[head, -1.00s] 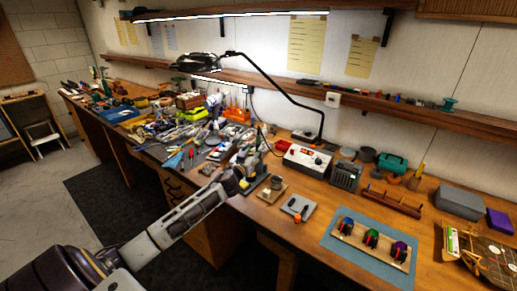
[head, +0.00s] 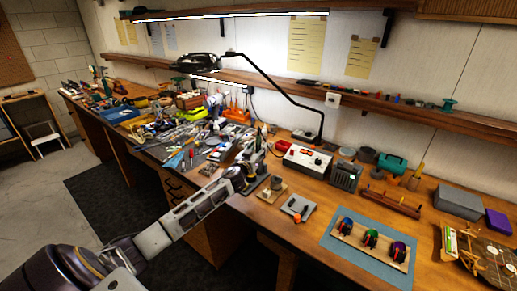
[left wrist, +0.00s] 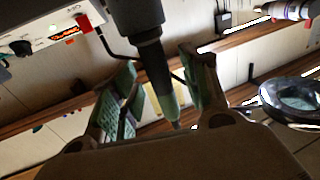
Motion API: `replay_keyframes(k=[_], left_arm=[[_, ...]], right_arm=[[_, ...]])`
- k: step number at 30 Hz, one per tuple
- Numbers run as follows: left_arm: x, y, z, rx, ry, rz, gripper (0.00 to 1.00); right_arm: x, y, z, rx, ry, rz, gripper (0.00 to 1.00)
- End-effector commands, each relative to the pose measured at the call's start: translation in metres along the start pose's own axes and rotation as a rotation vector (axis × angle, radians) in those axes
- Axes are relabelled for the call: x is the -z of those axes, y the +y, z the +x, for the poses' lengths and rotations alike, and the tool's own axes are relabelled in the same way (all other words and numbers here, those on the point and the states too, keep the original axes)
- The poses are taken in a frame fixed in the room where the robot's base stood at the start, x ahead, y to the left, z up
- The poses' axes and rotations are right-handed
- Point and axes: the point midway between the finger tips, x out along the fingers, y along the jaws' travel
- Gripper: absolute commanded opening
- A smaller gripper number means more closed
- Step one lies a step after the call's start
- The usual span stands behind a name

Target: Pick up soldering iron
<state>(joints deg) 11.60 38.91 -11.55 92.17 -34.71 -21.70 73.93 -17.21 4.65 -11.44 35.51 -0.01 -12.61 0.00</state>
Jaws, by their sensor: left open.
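The soldering iron (left wrist: 149,62), dark with a greenish grip section and narrow tip, shows in the left wrist view. It runs between the two spread green-padded fingers of my left gripper (left wrist: 160,72). I cannot tell whether either finger touches it. In the head view my left gripper (head: 248,170) is at the bench's front edge, left of the white soldering station (head: 306,159). There the gripper and clutter make the iron hard to pick out. The station, with a lit red display, also shows in the left wrist view (left wrist: 38,30). My right gripper is not in view.
Tools crowd the bench (head: 335,208) left of my gripper. A small block with a cup (head: 272,188) and a grey plate (head: 298,207) stand close on its right. A magnifier lamp (head: 205,62) arches above. A blue mat (head: 337,244) with three coloured spools lies farther right.

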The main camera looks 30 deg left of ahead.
Motion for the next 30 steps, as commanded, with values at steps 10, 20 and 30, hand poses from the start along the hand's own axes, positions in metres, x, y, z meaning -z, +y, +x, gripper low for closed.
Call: replay_keyframes(k=[10, 20, 30], left_arm=[[0.000, 0.000, 0.014, -0.001, -0.001, 0.001, 0.45], [0.000, 0.000, 0.014, -0.001, -0.001, 0.001, 0.45], [0.000, 0.000, 0.014, -0.001, -0.001, 0.001, 0.17]], right_arm=[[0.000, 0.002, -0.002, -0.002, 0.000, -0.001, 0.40], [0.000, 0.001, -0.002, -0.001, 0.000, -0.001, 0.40], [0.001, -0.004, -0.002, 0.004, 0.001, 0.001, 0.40]])
